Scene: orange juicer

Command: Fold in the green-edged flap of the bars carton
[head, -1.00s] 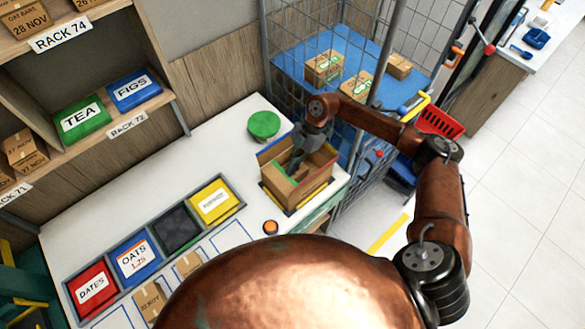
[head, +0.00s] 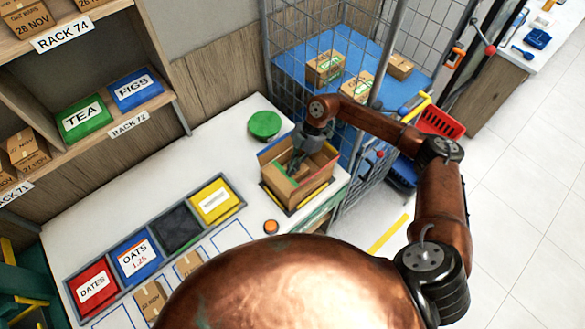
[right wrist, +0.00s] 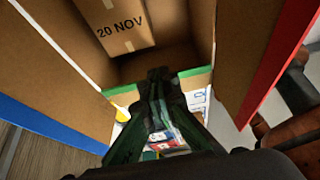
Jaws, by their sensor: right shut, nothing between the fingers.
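The open bars carton (head: 305,187) stands on the white bench, at the end by the wire cage. My right gripper (head: 293,164) points down into its opening, shut and empty. In the right wrist view the gripper's fingertips (right wrist: 158,76) lie over the green-edged flap (right wrist: 196,73) and hide the middle of its edge; I cannot tell whether they touch it. The blue-edged flap (right wrist: 45,125) stands out at the left and the red-edged flap (right wrist: 275,65) at the right. A brown box marked 20 NOV (right wrist: 118,28) shows inside the carton. My left gripper is not in view.
A round green lid or disc (head: 264,124) lies beside the carton, and an orange button (head: 270,227) is nearer. The wire cage (head: 340,75) stands close behind. Bare bench lies left of the carton.

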